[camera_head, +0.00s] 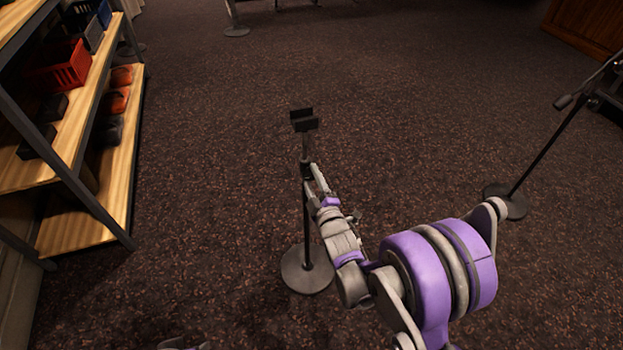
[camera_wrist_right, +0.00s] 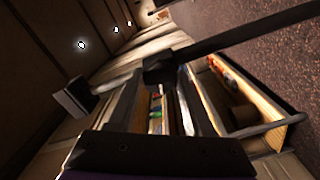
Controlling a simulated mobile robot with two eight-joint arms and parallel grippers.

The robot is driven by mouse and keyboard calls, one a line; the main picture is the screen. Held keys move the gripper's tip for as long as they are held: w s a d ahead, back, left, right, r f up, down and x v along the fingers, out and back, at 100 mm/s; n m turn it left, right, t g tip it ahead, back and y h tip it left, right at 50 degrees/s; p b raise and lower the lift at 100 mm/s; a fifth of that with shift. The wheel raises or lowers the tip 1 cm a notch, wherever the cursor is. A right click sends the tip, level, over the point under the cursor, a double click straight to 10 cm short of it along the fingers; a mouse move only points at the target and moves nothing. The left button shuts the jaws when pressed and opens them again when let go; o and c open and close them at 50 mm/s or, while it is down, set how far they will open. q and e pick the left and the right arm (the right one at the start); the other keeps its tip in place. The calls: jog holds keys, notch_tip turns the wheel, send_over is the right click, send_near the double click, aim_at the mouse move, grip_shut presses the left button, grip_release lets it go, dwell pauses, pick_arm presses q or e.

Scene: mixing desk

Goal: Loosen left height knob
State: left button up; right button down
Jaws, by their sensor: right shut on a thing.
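A thin dark stand (camera_head: 305,222) rises upright from a round base (camera_head: 307,270) on the carpet. A black bracket head (camera_head: 304,120) tops it. My right gripper (camera_head: 311,178) is at the upper part of the pole, below the head, and is shut there. In the right wrist view the pole (camera_wrist_right: 245,38) runs in from the upper right to a dark collar with a knob (camera_wrist_right: 160,70), in front of my gripper's fingers. The fingertips are dark and hard to make out. The head (camera_wrist_right: 75,97) is at the left. A cut-off grey part of mine shows at the bottom edge.
A wooden shelf rack (camera_head: 115,190) with a red crate (camera_head: 62,68) stands at the left. Another stand with a round base (camera_head: 505,201) is at the right. A wooden cabinet (camera_head: 588,25) is at the far right. The carpet between them is mostly clear.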

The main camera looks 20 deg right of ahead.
jog(key=shift+n, duration=1.2)
jog(key=shift+c, duration=1.5)
grip_release()
jog(key=s, duration=1.1)
jog(key=shift+d, duration=0.2)
jog(key=shift+w, duration=0.1)
